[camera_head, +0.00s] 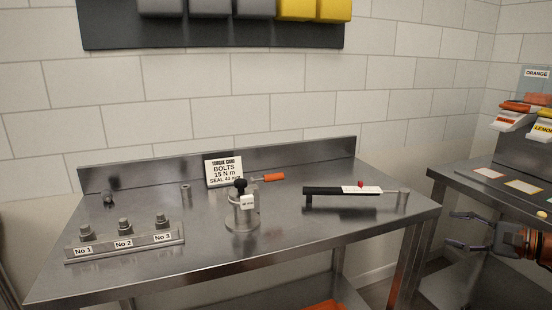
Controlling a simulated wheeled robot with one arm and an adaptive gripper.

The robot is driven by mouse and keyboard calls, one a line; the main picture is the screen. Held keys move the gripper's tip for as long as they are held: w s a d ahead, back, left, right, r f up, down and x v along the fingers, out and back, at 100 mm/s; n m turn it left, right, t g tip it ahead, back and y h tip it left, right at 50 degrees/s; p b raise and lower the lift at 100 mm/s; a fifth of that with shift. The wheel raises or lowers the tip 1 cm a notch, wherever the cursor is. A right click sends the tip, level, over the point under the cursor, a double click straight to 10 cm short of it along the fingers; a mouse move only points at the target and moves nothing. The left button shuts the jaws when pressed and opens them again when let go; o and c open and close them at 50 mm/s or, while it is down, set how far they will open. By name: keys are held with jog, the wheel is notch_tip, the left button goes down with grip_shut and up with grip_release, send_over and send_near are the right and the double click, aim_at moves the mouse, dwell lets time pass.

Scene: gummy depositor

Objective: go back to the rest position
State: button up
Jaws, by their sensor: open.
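My gripper (468,231) is at the right edge of the view, beside the right-hand table and in front of the gap between the tables. Its dark fingers are spread apart and point left, with nothing between them. Part of my orange and black arm shows behind it. On the steel table (310,235) a torque wrench (340,190) with a black handle and white body lies at the right. A bolt rack (125,244) labelled No 1, No 2 and No 3 is at the left.
A second table (470,182) at the right carries coloured cards and labelled bins (513,118). The steel table's front right is clear.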

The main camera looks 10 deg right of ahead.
jog(key=a+n+g+y, duration=0.2)
jog(key=a+n+g, duration=0.35)
jog(key=a, duration=1.25)
jog(key=s+a+f+n+g+h, duration=0.2)
jog(key=s+a+f+n+g, duration=0.15)
jog(key=s+a, duration=0.4)
jog(key=s+a+f+n+g+h, duration=0.2)
jog(key=s+a+f+g, duration=0.15)
jog(key=a, duration=0.65)
jog(key=s+d+f+n+g+h, duration=0.2)
jog(key=s+f+n+h, duration=0.15)
jog(key=s, duration=0.65)
jog(key=s+d+f+n+g+h, duration=0.15)
jog(key=s+f+h, duration=0.3)
jog(key=s, duration=0.45)
notch_tip(320, 180, up, 18)
jog(key=w+t+p, duration=0.1)
jog(key=p, duration=1.5)
jog(key=shift+d+t, duration=0.25)
jog(key=shift+t, duration=0.05)
jog(key=shift+a+f, duration=0.1)
jog(key=shift+a, duration=0.05)
